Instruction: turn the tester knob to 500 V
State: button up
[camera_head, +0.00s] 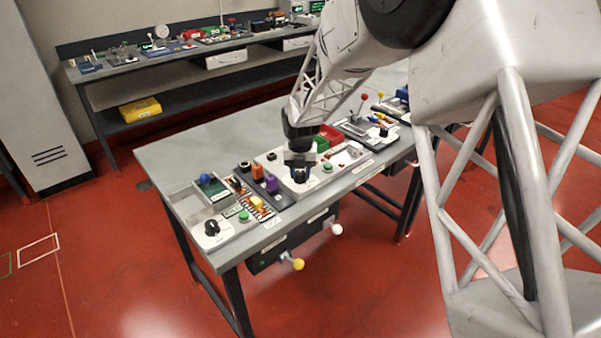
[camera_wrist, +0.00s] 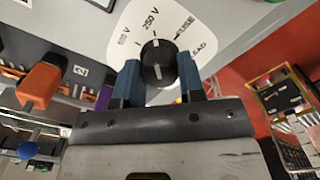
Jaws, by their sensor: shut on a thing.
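The tester knob (camera_wrist: 158,64) is round and black with a white line on top. It sits on a white dial plate (camera_wrist: 205,32) with a "250 V" label, a "FUSE" label, a partly hidden label ending in "AD" and a label ending in "V" at left. The line points roughly toward "250 V". My gripper (camera_wrist: 157,70) has its two blue fingers on either side of the knob, shut on it. In the head view my gripper (camera_head: 300,172) is down over the white tester panel (camera_head: 315,181), hiding most of the knob.
An orange block (camera_wrist: 40,82) and a purple block (camera_wrist: 104,97) stand left of my gripper; the purple one is close. Another black knob (camera_head: 211,227) sits at the bench's front left. A red lever ball (camera_head: 364,97) stands to the right.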

aim_at(300, 172)
jog(key=shift+n, duration=0.8)
jog(key=o, duration=0.8)
jog(key=shift+c, duration=0.2)
jog(key=shift+r, duration=0.15)
jog(key=shift+r, duration=1.6)
jog(key=shift+m, duration=2.9)
